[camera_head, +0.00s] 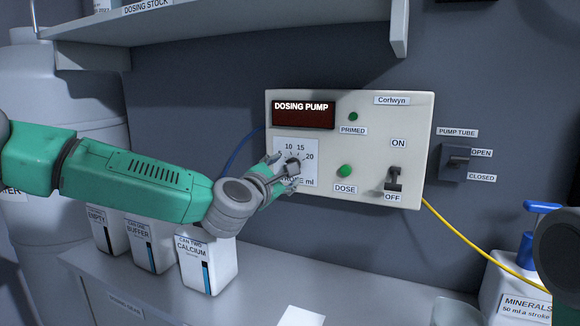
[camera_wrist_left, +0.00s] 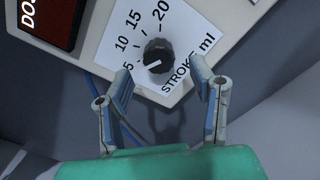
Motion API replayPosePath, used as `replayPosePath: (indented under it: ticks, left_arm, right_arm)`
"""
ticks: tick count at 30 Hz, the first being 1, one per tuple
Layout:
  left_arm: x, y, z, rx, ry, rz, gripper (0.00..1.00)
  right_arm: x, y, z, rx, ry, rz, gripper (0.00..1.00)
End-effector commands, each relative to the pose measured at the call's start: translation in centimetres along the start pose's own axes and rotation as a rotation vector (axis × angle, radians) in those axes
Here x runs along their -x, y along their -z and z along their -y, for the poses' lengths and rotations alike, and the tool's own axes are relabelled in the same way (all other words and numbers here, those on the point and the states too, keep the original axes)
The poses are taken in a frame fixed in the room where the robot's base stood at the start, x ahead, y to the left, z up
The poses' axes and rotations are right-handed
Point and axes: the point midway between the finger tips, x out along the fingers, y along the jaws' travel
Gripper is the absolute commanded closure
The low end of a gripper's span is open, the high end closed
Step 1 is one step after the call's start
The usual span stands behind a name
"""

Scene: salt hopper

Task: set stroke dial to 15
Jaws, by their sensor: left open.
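The stroke dial is a black round knob (camera_wrist_left: 158,55) on a white scale card (camera_wrist_left: 185,40), with marks 5, 10, 15 and 20. In the left wrist view its white pointer line faces the lower left, near the 5 side. The card (camera_head: 311,178) also shows at the lower left of the pump panel in the head view. My left gripper (camera_wrist_left: 162,82) is open and empty, with its fingers spread either side of the knob's line, apart from it. In the head view my left gripper (camera_head: 281,174) is in front of the dial and partly hides it. My right gripper is not visible.
The dosing pump panel (camera_head: 385,125) has a dark display (camera_head: 303,113), a green DOSE button (camera_head: 345,171) and an ON/OFF switch (camera_head: 394,181). A pump tube lever (camera_head: 457,161) is at its right. White cans (camera_head: 208,265) stand below my left arm; a shelf (camera_head: 250,30) hangs above.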

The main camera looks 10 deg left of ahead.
Motion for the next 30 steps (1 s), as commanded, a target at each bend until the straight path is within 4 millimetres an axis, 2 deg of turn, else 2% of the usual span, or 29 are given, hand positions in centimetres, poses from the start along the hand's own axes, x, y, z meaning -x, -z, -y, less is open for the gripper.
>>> replayPosePath:
  ticks: [3,7,18,19,23,30]
  left_arm:
    - [-1.8,-0.1,0.0,-0.001,0.0,0.0,0.5]
    - [-3.0,0.0,0.1,-0.002,0.001,0.0,0.5]
    - [-3.5,0.0,0.1,-0.002,0.001,0.001,0.5]
    - [-3.5,0.0,0.1,-0.002,0.001,0.001,0.54]
    - [-3.5,0.0,0.1,-0.002,0.002,0.0,0.99]
    - [-3.5,0.1,0.2,-0.008,0.004,-0.001,0.99]
  right_arm:
    - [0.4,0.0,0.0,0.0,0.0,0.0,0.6]
    - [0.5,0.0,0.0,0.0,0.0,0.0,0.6]
    - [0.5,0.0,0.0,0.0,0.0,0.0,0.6]
    - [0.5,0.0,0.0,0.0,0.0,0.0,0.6]
    - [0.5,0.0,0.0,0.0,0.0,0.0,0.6]
    - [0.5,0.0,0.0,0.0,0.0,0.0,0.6]
